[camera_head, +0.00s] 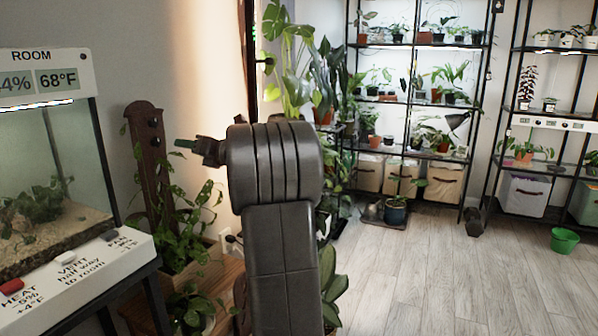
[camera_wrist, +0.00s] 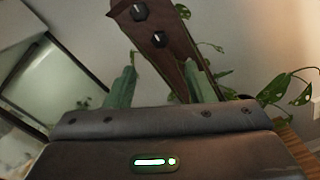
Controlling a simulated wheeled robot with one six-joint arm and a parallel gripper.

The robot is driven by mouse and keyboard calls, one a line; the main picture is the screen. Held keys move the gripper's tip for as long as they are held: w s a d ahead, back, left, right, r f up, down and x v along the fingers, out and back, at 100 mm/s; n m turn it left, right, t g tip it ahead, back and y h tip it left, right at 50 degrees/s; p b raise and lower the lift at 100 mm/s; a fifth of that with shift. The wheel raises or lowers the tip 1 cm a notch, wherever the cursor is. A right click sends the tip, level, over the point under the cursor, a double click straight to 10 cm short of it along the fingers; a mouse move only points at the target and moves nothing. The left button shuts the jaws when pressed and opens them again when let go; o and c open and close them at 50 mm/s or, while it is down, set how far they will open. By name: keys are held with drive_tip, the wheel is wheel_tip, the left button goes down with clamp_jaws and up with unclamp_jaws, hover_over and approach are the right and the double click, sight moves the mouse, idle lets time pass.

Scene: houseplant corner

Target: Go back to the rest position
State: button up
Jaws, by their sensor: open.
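My gripper (camera_wrist: 160,64) is open in the wrist view, with its two green fingers apart and nothing between them. Behind the gap stands a dark brown wooden post with two black knobs (camera_wrist: 172,45). In the head view my arm rises in the middle, and my gripper (camera_head: 187,144) points left towards the wooden post (camera_head: 150,170). Only one green fingertip shows clearly there. I cannot tell the exact distance between the fingers and the post. My arm hides part of the plants behind it.
A glass terrarium (camera_head: 45,170) with a white panel (camera_head: 75,262) of switches stands left. A leafy vine (camera_head: 190,215) climbs near the post. Plant shelves (camera_head: 410,102) fill the back right.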

sight(159, 142)
drive_tip(key=b+x, duration=0.1)
drive_tip(key=x, duration=1)
drive_tip(key=shift+w+a, duration=0.1)
drive_tip(key=shift+a, duration=0.15)
drive_tip(key=shift+d, duration=0.1)
